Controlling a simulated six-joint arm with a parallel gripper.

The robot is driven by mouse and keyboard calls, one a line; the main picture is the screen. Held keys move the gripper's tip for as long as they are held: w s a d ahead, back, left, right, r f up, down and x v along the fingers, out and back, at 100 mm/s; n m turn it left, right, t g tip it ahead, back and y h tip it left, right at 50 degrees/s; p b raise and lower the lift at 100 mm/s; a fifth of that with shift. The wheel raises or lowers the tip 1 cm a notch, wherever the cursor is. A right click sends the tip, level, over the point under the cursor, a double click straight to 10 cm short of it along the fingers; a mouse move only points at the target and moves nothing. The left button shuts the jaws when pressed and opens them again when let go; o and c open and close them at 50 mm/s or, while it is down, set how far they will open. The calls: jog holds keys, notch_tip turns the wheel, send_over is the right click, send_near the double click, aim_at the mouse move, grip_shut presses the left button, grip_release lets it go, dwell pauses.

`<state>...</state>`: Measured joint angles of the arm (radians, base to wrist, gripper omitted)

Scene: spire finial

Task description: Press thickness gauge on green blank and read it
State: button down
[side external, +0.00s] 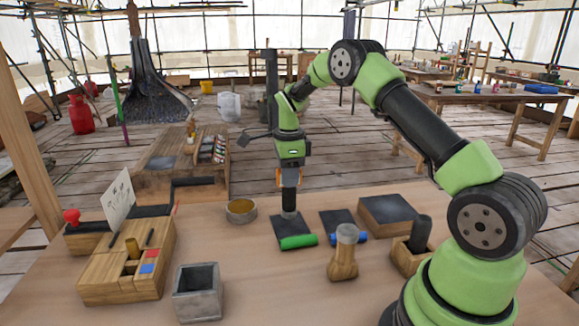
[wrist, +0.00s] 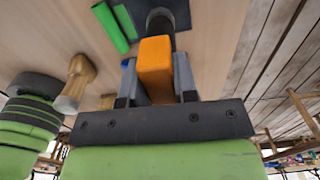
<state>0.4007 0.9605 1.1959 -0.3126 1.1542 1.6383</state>
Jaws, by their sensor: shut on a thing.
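My gripper (side external: 290,178) is shut on an orange-bodied tool, which I take to be the thickness gauge (wrist: 155,68). Its dark round lower end (side external: 289,200) points straight down over a dark square plate (side external: 283,234). The end appears to meet the plate, but I cannot tell whether it touches. A green cylinder (side external: 298,242) lies on its side at the plate's front right edge. It also shows in the wrist view (wrist: 110,27), left of the gauge. I cannot tell whether the green blank is the cylinder or the plate. No reading is visible.
A blue cylinder (side external: 361,238) lies by a second dark plate (side external: 337,219). A wooden peg-shaped piece (side external: 343,262) stands in front. A round tin (side external: 241,211), grey box (side external: 198,291) and wooden organiser (side external: 126,265) are left; a dark-topped block (side external: 386,213) is right.

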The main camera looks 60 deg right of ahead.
jog(key=shift+f, duration=0.2)
dwell(0.5)
jog(key=shift+f, duration=1.1)
jog(key=shift+f, duration=0.1)
dwell(0.8)
jog(key=shift+r, duration=2.6)
jog(key=shift+f, duration=0.2)
jog(key=shift+f, duration=2.15)
